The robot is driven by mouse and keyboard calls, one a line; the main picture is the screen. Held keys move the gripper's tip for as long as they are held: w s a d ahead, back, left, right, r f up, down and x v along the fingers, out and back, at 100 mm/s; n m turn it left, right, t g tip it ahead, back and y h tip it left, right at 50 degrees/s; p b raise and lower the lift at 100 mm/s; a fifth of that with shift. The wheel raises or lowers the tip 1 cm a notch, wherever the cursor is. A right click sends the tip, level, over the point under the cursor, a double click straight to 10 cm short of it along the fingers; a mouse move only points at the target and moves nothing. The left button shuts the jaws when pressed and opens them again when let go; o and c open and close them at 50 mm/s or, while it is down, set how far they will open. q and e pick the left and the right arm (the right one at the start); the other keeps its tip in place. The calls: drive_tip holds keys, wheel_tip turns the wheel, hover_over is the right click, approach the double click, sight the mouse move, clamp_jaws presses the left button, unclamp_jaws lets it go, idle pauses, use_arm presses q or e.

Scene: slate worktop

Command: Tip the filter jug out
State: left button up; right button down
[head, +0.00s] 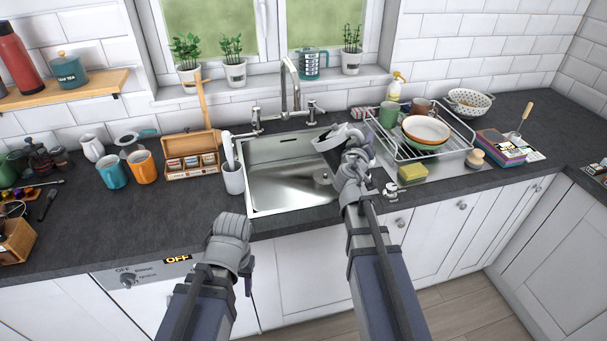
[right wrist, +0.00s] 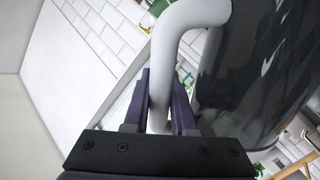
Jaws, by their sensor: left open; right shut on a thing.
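The filter jug (head: 330,138) is over the right side of the steel sink (head: 290,186), mostly hidden behind my right gripper (head: 352,150). In the right wrist view its white handle (right wrist: 186,28) runs between the fingers of my right gripper (right wrist: 160,100), which is shut on it. The jug's dark, see-through body (right wrist: 262,75) is beside the fingers. The jug looks tilted; I cannot tell whether anything is coming out. My left gripper (head: 232,228) is open and empty at the worktop's front edge, left of the sink.
A tap (head: 290,85) stands behind the sink. A dish rack (head: 425,140) with mugs and a bowl is to the right, with a yellow sponge (head: 412,173) in front.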

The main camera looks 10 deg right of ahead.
drive_tip(key=shift+w+a+r+n+p, duration=0.55)
drive_tip(key=shift+n+p, duration=0.1)
drive_tip(key=shift+n, duration=0.25)
drive_tip(key=shift+a+f+b, duration=0.1)
drive_tip(key=shift+f+b, duration=0.2)
drive_tip(key=shift+f, duration=0.05)
drive_tip(key=shift+w+a+f+n+g, duration=0.25)
drive_tip(key=shift+n+g, duration=0.15)
drive_tip(key=shift+n, duration=0.2)
drive_tip(key=shift+w+a+r+n+h, duration=0.2)
drive_tip(key=shift+n+h, duration=0.1)
drive_tip(key=shift+n, duration=0.1)
drive_tip(key=shift+w+a+r+n+p, duration=0.1)
drive_tip(key=shift+w+a+n+p, duration=0.2)
drive_tip(key=shift+n+p, duration=0.1)
drive_tip(key=shift+w+a+f+n+g+b, duration=0.3)
drive_tip(key=shift+a+f+n+b, duration=0.1)
drive_tip(key=shift+f+n, duration=0.1)
drive_tip(key=shift+w+a+f, duration=0.2)
